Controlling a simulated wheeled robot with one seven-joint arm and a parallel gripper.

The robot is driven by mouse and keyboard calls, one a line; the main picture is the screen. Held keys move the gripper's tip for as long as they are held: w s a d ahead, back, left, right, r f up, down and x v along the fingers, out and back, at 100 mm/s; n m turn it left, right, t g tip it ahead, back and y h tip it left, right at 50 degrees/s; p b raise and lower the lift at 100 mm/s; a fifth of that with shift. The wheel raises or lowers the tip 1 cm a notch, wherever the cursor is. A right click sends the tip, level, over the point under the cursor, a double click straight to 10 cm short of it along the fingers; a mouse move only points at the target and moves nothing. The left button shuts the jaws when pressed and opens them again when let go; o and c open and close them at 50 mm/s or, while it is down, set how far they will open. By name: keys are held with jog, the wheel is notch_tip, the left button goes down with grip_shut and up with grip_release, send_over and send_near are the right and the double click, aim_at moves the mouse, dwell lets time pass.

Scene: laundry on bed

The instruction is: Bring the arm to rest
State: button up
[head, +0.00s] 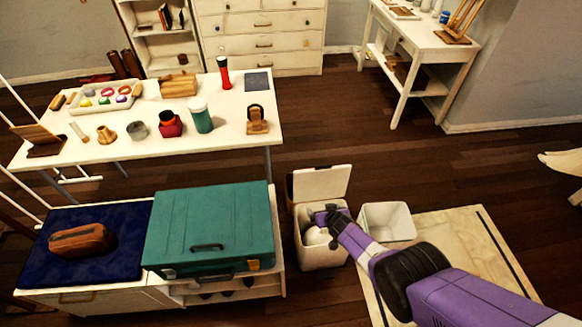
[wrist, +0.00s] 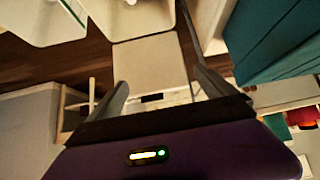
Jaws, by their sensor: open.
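My purple arm reaches in from the lower right of the head view. My gripper (head: 325,214) is over the white lidded bin (head: 322,258), near its upper rim. In the wrist view, the two dark fingers of my gripper (wrist: 158,65) stand apart with nothing visible between them. The bin's lid (head: 322,182) is raised behind the gripper. Something pale shows at the bin's opening below the gripper, but I cannot tell what it is. Part of the gripper blends with the bin, so its exact height above the rim is unclear.
An open white bin (head: 388,222) stands just right of the lidded one, by a pale rug (head: 455,240). Left is a low cabinet with a teal case (head: 210,232) and a brown pouch (head: 80,240). A cluttered white table (head: 235,133) stands behind. Dark floor is clear behind the bins.

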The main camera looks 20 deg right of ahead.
jog(key=w+a+r+n+t, duration=0.1)
jog(key=w+r+n+t, duration=0.1)
jog(key=w+r, duration=0.45)
jog(key=s+a+r+t+y, duration=0.1)
jog(key=s+a+r+t, duration=0.3)
jog(key=a, duration=0.3)
jog(key=s+a+r+b, duration=0.1)
jog(key=s+a+r, duration=0.1)
jog(key=s+r, duration=0.6)
jog(key=s+a+r+y+b, duration=0.1)
jog(key=s+r, duration=0.7)
jog(key=s, duration=1.4)
jog(key=s+a+r+n+b, duration=0.1)
jog(key=s+a+r+b, duration=0.2)
jog(key=s+r, duration=0.6)
jog(key=shift+s+a, duration=1.1)
jog(key=shift+s, duration=2.25)
